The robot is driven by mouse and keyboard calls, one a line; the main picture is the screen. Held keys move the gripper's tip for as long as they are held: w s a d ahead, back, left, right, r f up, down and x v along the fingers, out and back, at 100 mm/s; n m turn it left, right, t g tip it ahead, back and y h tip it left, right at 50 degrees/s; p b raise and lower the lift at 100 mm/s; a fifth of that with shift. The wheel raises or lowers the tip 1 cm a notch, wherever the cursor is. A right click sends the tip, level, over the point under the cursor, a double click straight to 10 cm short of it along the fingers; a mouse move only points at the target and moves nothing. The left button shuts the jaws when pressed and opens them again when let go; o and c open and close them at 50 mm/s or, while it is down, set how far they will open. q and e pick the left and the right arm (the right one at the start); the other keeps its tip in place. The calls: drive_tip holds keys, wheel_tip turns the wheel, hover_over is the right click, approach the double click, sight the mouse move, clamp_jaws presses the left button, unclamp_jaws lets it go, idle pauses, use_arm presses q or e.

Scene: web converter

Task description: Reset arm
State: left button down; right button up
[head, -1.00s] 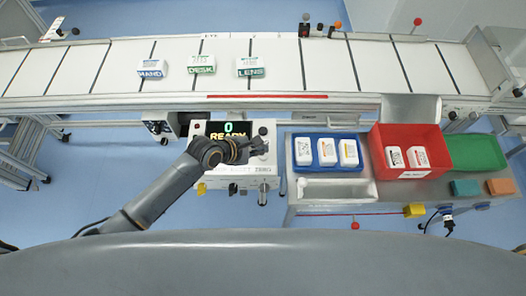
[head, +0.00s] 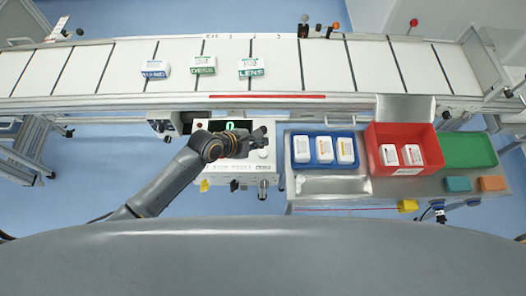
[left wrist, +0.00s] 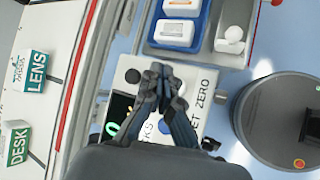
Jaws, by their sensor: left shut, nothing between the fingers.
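My left arm comes in from the lower left in the head view. From this view I cannot tell whether the fingers touch the panel. My right gripper is in neither view.
A conveyor (head: 330,65) behind carries HAND (head: 156,69), DESK (head: 203,65) and LENS (head: 250,67) boxes. Right of the console, a metal table holds a blue tray (head: 324,166) and red bin (head: 385,160) with white boxes, and a green tray (head: 468,151). Blue floor lies left.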

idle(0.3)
use_arm(q)
drive_tip(key=shift+s+m, duration=0.25)
drive_tip(key=shift+m, duration=0.05)
drive_tip(key=s+a+r+m+g+y, duration=0.1)
drive_tip(key=s+a+r+m+y, duration=0.3)
drive_tip(key=s+a+m, duration=0.55)
drive_tip(key=s+a+r+m+g+y, duration=0.1)
drive_tip(key=s+a+r+m+y, duration=0.3)
drive_tip(key=s+a+m, duration=0.5)
wheel_tip(320, 180, down, 32)
drive_tip(key=s+a+g+b, duration=0.1)
drive_tip(key=s+b, duration=0.2)
drive_tip(key=b, duration=0.4)
drive_tip(key=s+a+f+b, duration=0.1)
drive_tip(key=s+f+b, duration=0.2)
drive_tip(key=s+f, duration=0.5)
drive_tip(key=s+a+f+g+b, duration=0.1)
drive_tip(key=s+a+f+b, duration=0.1)
drive_tip(key=s+f, duration=0.6)
wheel_tip(320, 180, down, 7)
drive_tip(key=shift+s+a+r+h+b, duration=0.15)
drive_tip(key=shift+s+h+b, duration=0.15)
drive_tip(key=shift+s+b, duration=0.1)
